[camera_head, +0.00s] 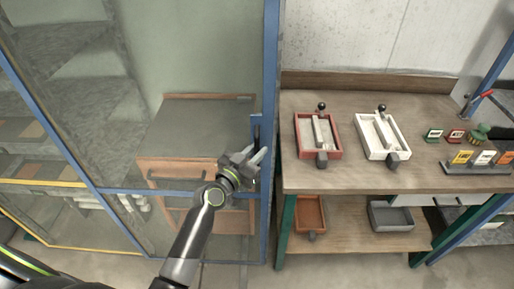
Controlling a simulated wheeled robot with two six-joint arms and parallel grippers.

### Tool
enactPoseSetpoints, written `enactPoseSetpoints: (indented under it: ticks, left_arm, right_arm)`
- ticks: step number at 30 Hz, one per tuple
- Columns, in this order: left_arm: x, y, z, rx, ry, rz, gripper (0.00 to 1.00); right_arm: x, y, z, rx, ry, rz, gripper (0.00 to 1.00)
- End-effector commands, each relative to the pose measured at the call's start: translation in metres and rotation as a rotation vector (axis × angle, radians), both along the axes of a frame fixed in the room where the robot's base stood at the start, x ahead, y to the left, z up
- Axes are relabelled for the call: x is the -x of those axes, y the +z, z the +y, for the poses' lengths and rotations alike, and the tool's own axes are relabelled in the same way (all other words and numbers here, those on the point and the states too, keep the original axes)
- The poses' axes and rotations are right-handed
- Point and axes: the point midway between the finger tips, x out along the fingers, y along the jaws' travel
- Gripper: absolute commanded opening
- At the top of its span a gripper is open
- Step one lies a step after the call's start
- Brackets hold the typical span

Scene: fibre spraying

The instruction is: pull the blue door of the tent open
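The blue door (270,70) of the tent is a blue frame with clear panels, and its upright edge runs down the middle of the view. A blue handle (257,128) sits on this upright. My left gripper (258,153) is at the lower end of the handle, close in front of the door edge. Its fingers look spread apart, pointing up and to the right. I cannot tell whether they touch the handle. The door looks closed or nearly so. My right gripper is not in view.
Right of the door stands a wooden shelf table (350,178) with a red tray (334,150), a white tray (370,151) and several small labelled items. Behind the clear panel is a cabinet (190,130) with a dark top. Bare floor (345,272) shows below the shelf.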

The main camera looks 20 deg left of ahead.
Motion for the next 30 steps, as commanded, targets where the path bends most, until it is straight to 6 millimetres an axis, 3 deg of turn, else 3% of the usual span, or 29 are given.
enactPoseSetpoints:
  ticks: [11,17,30]
  left_arm:
    - [-0.0058,-0.0001,-0.0019,-0.001,0.0,0.0,0.2]
    - [-0.0056,-0.0002,-0.0019,-0.001,0.0,0.001,0.0]
    - [-0.0105,-0.0022,0.0023,-0.004,0.0,0.0,0.0]
  right_arm:
    - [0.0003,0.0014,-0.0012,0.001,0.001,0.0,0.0]
    - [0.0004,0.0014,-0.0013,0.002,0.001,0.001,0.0]
    - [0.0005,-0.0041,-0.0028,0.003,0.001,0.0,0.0]
